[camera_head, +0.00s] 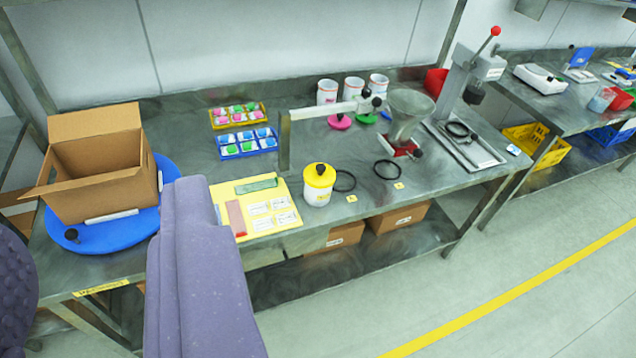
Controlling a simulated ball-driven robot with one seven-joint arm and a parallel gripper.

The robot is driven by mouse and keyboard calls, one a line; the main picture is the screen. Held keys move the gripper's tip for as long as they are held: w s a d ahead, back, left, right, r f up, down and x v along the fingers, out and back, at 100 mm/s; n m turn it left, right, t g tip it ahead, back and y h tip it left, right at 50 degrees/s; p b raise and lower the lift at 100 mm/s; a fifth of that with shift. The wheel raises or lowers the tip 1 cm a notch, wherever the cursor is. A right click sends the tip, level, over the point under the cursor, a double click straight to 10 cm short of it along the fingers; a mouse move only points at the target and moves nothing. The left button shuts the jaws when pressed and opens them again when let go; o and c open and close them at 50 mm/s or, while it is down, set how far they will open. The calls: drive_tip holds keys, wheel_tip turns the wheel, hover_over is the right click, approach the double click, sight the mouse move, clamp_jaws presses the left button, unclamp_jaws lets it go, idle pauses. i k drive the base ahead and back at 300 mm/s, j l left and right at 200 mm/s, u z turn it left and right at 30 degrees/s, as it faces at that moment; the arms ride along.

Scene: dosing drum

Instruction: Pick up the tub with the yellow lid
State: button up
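The tub with the yellow lid (319,184) stands upright on the metal bench (440,182), near its front edge. It has a white body and a yellow lid with a black knob on top. It stands just right of a yellow mat. A large purple-grey part of my own body rises at the lower left and covers part of the bench. My gripper's fingers do not show, so its opening cannot be seen.
A yellow mat (283,228) with cards lies left of the tub. Black rings (387,169) lie to its right. A funnel (409,112) and a press (470,80) stand farther right. An open cardboard box (105,190) sits on a blue turntable (88,262). White tubs (327,92) stand behind.

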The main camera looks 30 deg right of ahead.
sight(317, 197)
drive_tip(key=i+l+u, duration=0.3)
drive_tip(key=i+l, duration=0.15)
drive_tip(key=l, duration=0.15)
drive_tip(key=i+l+u, duration=0.15)
drive_tip(key=l, duration=0.2)
drive_tip(key=i+l+u, duration=0.1)
drive_tip(key=l, duration=0.3)
drive_tip(key=i+l+u, duration=0.3)
drive_tip(key=l, duration=0.5)
drive_tip(key=i+l+u, duration=0.15)
drive_tip(key=l, duration=0.25)
drive_tip(key=i+l+u, duration=0.15)
drive_tip(key=l, duration=0.25)
